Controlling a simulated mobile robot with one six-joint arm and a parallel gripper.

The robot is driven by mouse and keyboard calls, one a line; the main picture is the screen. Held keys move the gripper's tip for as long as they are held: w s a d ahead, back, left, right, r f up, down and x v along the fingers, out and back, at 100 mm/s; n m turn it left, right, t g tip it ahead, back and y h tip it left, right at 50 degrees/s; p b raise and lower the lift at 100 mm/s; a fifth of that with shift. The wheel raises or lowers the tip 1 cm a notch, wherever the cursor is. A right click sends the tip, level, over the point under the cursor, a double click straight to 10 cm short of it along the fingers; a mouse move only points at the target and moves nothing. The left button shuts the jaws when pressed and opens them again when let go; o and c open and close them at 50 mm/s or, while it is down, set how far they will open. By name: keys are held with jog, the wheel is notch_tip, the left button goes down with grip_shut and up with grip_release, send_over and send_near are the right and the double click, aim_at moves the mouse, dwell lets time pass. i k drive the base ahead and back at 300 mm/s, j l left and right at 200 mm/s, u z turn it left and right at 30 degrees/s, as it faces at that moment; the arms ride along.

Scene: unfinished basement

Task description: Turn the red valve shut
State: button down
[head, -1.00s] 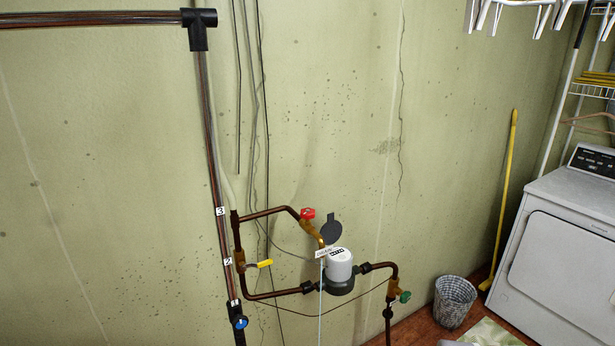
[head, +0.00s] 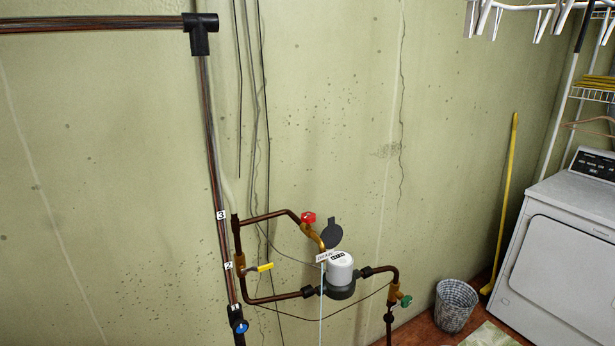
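The red valve (head: 308,218) is a small red handwheel on a brass body at the top of the bypass pipe, on the wall in the lower middle of the head view. The brass body below it (head: 313,235) bends down toward the grey water meter (head: 339,268). I cannot tell from its look how far the valve is turned. My gripper does not show in this view.
A yellow lever valve (head: 264,267), a blue valve (head: 240,326) and a green valve (head: 405,301) sit on nearby pipes. A tag (head: 325,256) hangs by the meter. A wire basket (head: 455,305), a yellow pole (head: 499,205) and a white dryer (head: 565,255) stand right.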

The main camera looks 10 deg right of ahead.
aim_at(309, 217)
jog(key=i+l+z, duration=0.4)
jog(key=i+l, duration=0.4)
